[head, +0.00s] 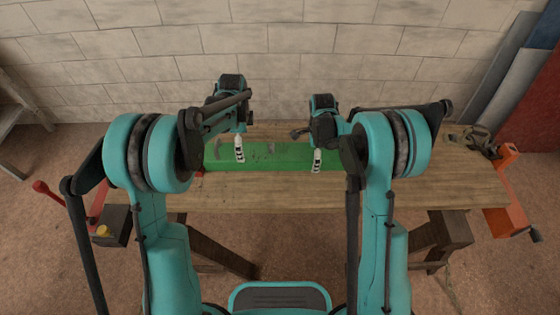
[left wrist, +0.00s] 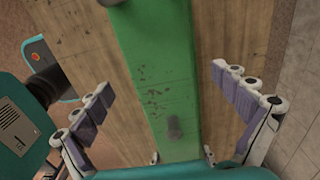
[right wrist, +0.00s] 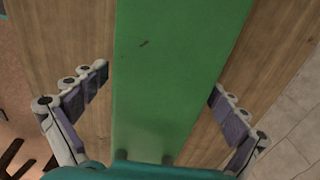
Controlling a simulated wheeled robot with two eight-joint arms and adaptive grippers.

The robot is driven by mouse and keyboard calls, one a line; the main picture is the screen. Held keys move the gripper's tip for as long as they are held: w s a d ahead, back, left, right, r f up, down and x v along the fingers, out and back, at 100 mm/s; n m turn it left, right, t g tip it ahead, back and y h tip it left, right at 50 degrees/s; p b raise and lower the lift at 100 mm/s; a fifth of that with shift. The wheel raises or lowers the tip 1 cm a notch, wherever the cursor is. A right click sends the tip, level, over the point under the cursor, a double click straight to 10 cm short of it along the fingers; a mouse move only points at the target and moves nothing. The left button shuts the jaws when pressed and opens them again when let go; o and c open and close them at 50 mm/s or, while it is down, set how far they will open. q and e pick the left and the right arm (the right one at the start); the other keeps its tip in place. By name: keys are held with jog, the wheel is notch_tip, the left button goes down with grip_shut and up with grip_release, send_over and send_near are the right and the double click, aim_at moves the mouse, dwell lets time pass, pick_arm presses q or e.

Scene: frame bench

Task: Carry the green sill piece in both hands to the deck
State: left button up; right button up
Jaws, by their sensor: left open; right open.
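The green sill piece (head: 280,157) lies lengthwise along the wooden bench top, with dark scuffs on its surface. My left gripper (head: 239,148) is over its left part. In the left wrist view the open fingers (left wrist: 165,85) stand on either side of the green piece (left wrist: 160,60), apart from it. My right gripper (head: 317,160) is over its right part. In the right wrist view its open fingers (right wrist: 160,80) also straddle the piece (right wrist: 170,60) with gaps. Both grippers are empty. I cannot make out which surface is the deck.
The wooden bench (head: 420,185) has bare room right of the sill piece. An orange tool (head: 505,195) is at its right end, beside a dark tangled item (head: 474,140). A red-handled tool (head: 45,188) is at the left. A block wall (head: 280,90) stands behind.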

jog(key=shift+r, duration=0.2)
notch_tip(320, 180, up, 12)
jog(key=shift+f, duration=0.2)
pick_arm(q)
notch_tip(320, 180, up, 7)
jog(key=shift+r, duration=0.2)
jog(key=shift+r, duration=0.1)
pick_arm(e)
jog(key=shift+d, duration=3)
